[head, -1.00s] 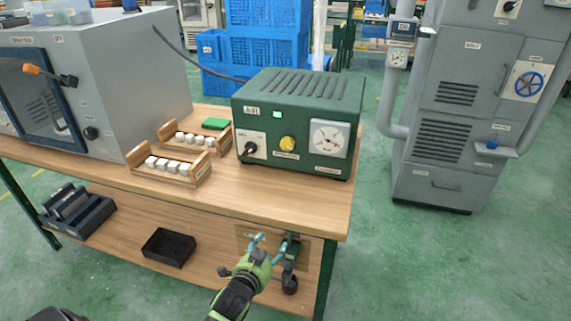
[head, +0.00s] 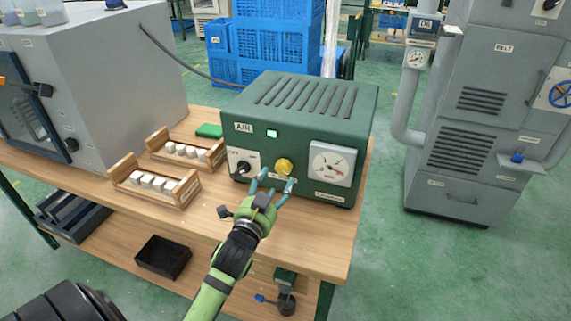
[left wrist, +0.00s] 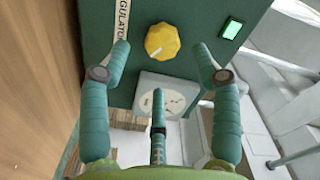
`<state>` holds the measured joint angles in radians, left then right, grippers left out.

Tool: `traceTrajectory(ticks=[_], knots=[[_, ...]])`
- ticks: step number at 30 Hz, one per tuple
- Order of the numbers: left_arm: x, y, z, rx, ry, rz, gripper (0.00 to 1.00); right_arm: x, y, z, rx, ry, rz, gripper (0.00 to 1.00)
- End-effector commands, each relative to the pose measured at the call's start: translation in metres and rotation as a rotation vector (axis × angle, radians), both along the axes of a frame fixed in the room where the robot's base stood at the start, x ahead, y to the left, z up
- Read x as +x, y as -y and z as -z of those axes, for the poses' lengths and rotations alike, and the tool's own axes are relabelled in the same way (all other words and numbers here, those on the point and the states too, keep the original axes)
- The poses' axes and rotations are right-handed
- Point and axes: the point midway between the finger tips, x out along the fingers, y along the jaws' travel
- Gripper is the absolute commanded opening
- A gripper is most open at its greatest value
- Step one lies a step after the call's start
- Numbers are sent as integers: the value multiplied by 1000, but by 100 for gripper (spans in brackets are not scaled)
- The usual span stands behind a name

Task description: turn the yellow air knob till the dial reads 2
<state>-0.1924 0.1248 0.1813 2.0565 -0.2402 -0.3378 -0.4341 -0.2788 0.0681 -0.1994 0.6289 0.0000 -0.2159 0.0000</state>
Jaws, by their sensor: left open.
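The yellow air knob (head: 284,166) is on the front of the green AIR box (head: 306,131), between a black switch (head: 242,167) and a round white dial (head: 332,164). The dial's needle is too small to read surely. My left gripper (head: 273,181) is open, its teal fingers just in front of and slightly below the knob. In the left wrist view the knob (left wrist: 162,41) lies ahead between the spread fingers, with a gap and no contact visible. The dial (left wrist: 167,98) shows partly behind the middle finger. My right gripper is not in view.
The box stands on a wooden bench (head: 300,235). Two wooden racks of white pieces (head: 155,183) and a green block (head: 209,130) lie to its left. A grey cabinet (head: 455,130) stands right, across clear floor. A lit green indicator (left wrist: 231,29) is near the knob.

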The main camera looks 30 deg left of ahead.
Motion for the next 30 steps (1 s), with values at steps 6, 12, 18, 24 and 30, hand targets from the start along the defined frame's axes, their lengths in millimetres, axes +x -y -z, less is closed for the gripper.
traceTrajectory(ticks=[6, 12, 18, 24, 30], knots=[[34, -8, -2, 0, 1, 1, 63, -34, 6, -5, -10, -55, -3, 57], [55, -13, -1, 0, 1, 1, 63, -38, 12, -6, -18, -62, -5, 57], [59, -14, 0, 0, 0, 1, 63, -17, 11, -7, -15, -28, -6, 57], [59, -14, 0, 0, -1, 1, 39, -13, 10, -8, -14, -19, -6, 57], [59, -14, 0, 0, -1, 1, 7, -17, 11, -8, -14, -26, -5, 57]])
